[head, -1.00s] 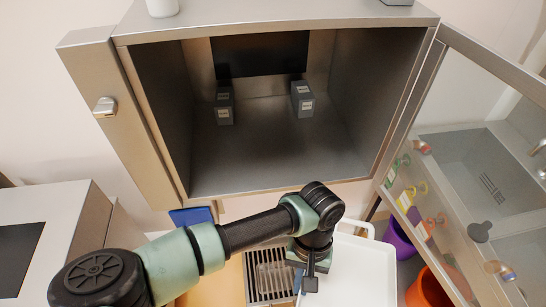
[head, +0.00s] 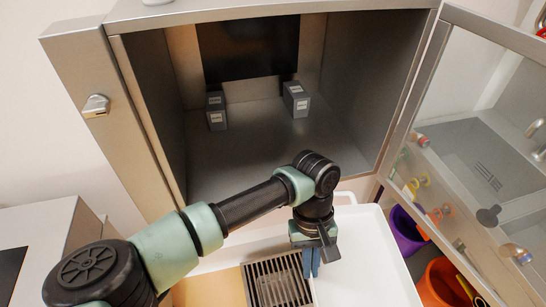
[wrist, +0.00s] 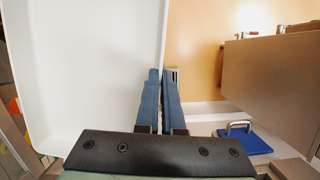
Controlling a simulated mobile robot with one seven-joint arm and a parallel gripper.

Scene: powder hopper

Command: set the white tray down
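The white tray (head: 365,270) is at the bottom right of the head view, below the steel cabinet's opening. It fills the left of the wrist view (wrist: 80,70), and looks level and empty. My gripper (head: 312,268) is at the tray's left edge in the head view. In the wrist view its two blue fingers (wrist: 161,98) stand close together, with the tray's rim running between them, so it looks shut on the rim. The tray's near end is cut off in the head view, and I cannot tell what is under it.
The open cabinet (head: 270,165) holds two grey blocks (head: 216,112) (head: 296,101) with clear floor before them. Its glass door (head: 465,130) stands open at right. A drain grate (head: 278,283) is left of the tray. Purple (head: 407,230) and orange (head: 440,283) buckets are at right.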

